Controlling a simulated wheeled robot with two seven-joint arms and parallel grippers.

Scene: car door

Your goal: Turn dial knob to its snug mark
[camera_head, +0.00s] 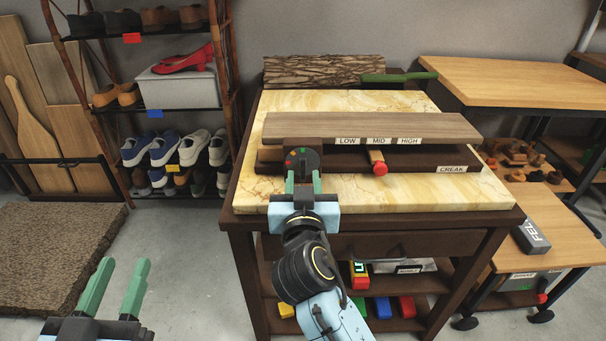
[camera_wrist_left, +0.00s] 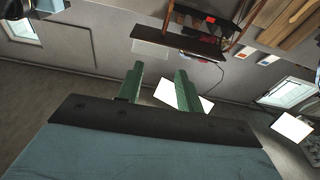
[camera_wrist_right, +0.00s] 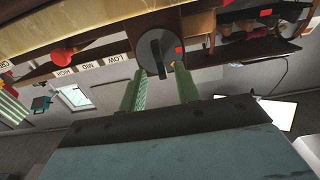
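The dial knob (camera_head: 303,160) is a dark round disc with small red and green marks, at the left end of a wooden board device on the marble-topped table. It shows as a grey disc in the right wrist view (camera_wrist_right: 155,52). My right gripper (camera_head: 303,182) is right in front of it, with its green fingers apart (camera_wrist_right: 160,80). The fingertips reach the disc's lower edge in the right wrist view; I cannot tell whether they touch it. No snug mark is legible. My left gripper (camera_head: 121,267) is open and empty at lower left, away from the table; its fingers show in the left wrist view (camera_wrist_left: 158,80).
The device's upper plank (camera_head: 400,125) carries LOW, MID and HIGH labels; its lower board (camera_head: 420,161) has a CREAK label. A red-tipped peg (camera_head: 380,168) sticks out right of the knob. A shoe rack (camera_head: 186,109) stands left. Marble (camera_head: 430,195) is bare along the front.

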